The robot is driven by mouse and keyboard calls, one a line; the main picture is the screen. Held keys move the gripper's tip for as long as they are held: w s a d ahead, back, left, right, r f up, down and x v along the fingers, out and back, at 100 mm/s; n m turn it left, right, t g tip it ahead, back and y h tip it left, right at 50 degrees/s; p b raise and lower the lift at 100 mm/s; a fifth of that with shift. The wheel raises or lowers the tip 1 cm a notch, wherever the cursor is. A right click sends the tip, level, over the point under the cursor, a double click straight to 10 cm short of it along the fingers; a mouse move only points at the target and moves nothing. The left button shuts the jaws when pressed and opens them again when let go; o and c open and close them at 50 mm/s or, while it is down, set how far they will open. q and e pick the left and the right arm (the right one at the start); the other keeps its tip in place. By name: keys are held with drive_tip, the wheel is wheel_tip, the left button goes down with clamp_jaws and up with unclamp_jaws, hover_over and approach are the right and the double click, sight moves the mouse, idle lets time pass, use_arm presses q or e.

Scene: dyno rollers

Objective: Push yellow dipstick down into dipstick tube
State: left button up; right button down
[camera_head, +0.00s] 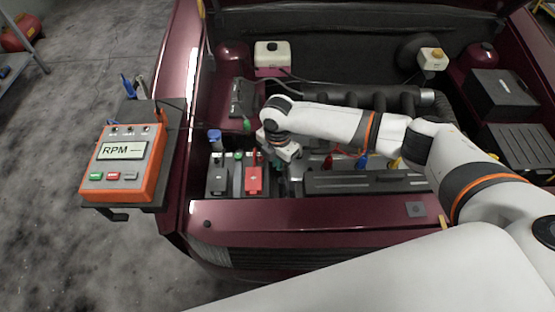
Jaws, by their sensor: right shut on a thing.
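My right arm reaches in from the right over the engine bay. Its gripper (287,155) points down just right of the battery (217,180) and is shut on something. Its jaws and what they hold are too small and too hidden to make out. A small yellow piece (395,163) shows at the edge of my right arm, above the dark engine cover (370,182). I cannot tell whether it is the dipstick's handle. The dipstick tube cannot be made out. My left gripper is not in view.
A red battery part (254,180) stands close left of the gripper. Blue (362,162) and red pieces lie near the engine cover. An orange RPM meter (125,163) sits on a side tray at left. The maroon front panel (300,215) borders the bay.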

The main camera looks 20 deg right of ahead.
drive_tip(key=shift+f+b, duration=2)
drive_tip(key=shift+f, duration=1.8)
drive_tip(key=c, duration=1.5)
unclamp_jaws()
drive_tip(key=shift+o, duration=0.2)
wheel_tip(320, 180, up, 12)
drive_tip(key=shift+b, duration=0.45)
